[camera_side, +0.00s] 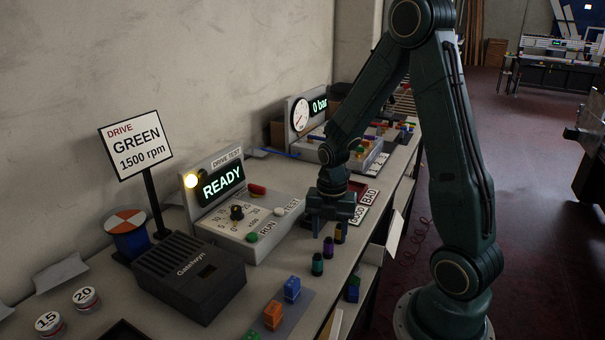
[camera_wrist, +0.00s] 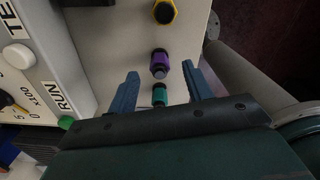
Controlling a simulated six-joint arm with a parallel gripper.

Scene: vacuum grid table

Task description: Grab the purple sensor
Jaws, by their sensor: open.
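The purple sensor (camera_side: 328,248) stands upright on the bench, in a row between a teal sensor (camera_side: 317,264) and a yellow one (camera_side: 339,233). My gripper (camera_side: 329,222) is above the row in the side view. In the wrist view my open gripper (camera_wrist: 160,68) has a finger to each side of the purple sensor (camera_wrist: 159,58), which looks centred between the fingertips. The teal sensor (camera_wrist: 159,95) is nearer my palm and the yellow sensor (camera_wrist: 164,12) is beyond. I cannot tell the exact height gap. Nothing is held.
The drive test box (camera_side: 240,215) with its READY display stands left of the sensors. The GOOD and BAD trays (camera_side: 363,203) lie behind my gripper. Orange and blue blocks (camera_side: 291,288) are at the front. The bench edge is close on the right.

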